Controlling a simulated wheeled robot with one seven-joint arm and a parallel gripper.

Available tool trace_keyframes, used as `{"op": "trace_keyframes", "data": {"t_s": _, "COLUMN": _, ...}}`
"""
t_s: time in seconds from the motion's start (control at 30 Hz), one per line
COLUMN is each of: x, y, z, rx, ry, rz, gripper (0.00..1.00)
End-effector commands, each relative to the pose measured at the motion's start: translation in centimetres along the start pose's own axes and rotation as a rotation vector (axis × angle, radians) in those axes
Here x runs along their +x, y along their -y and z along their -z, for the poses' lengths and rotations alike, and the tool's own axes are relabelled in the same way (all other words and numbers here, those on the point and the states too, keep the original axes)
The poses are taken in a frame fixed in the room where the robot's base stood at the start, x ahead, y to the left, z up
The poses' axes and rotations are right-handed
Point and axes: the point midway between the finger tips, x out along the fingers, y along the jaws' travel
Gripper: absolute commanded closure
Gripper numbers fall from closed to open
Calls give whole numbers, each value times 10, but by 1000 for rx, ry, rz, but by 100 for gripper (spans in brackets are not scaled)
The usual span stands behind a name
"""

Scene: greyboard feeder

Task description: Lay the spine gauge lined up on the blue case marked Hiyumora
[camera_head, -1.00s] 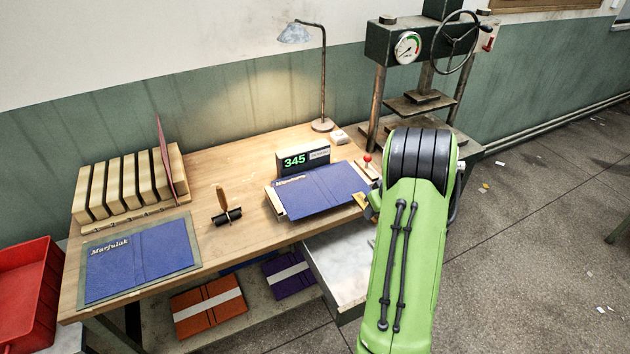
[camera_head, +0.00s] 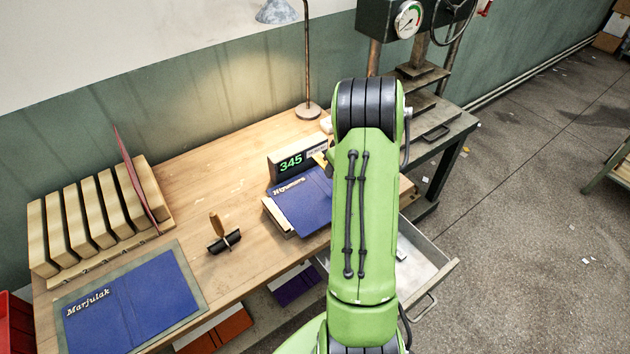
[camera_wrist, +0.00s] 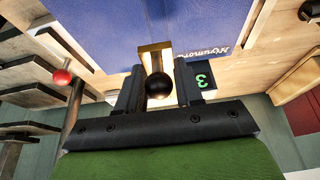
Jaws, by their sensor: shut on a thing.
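The blue case marked Hiyumora (camera_head: 300,207) lies on a pale board on the bench, its right part hidden by my arm. In the wrist view the same case (camera_wrist: 205,22) fills the top, its lettering upside down. My gripper (camera_wrist: 158,88) is shut on the spine gauge (camera_wrist: 153,48), a brass-coloured piece with a black ball knob. The gauge overlaps the case's edge in that view; I cannot tell whether it touches. In the head view a yellow bit of the gauge (camera_head: 320,158) shows beside my arm, near the case's far edge; the gripper is mostly hidden there.
A counter reading 345 (camera_head: 291,161) stands just behind the case. A red ball knob (camera_wrist: 61,77) shows in the wrist view. A blue Marjulak case (camera_head: 130,303), a wooden-handled roller (camera_head: 222,235) and a slotted rack (camera_head: 95,215) are left. An open drawer (camera_head: 425,262) juts out at the front.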

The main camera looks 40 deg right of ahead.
Motion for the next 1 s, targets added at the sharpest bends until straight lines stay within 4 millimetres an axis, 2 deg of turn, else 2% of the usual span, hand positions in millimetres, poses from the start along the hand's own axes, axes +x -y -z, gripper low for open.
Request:
{"op": "trace_keyframes", "data": {"t_s": 0.13, "x": 4, "y": 0, "z": -2, "rx": 1, "ry": 1, "rz": 0, "gripper": 100}}
{"op": "trace_keyframes", "data": {"t_s": 0.3, "x": 41, "y": 0, "z": -18, "rx": 1, "ry": 3, "rz": 2, "gripper": 100}}
{"op": "trace_keyframes", "data": {"t_s": 0.63, "x": 89, "y": 0, "z": -37, "rx": 0, "ry": 2, "rz": 2, "gripper": 100}}
{"op": "trace_keyframes", "data": {"t_s": 1.0, "x": 96, "y": 0, "z": -39, "rx": -1, "ry": -2, "rz": -1, "gripper": 100}}
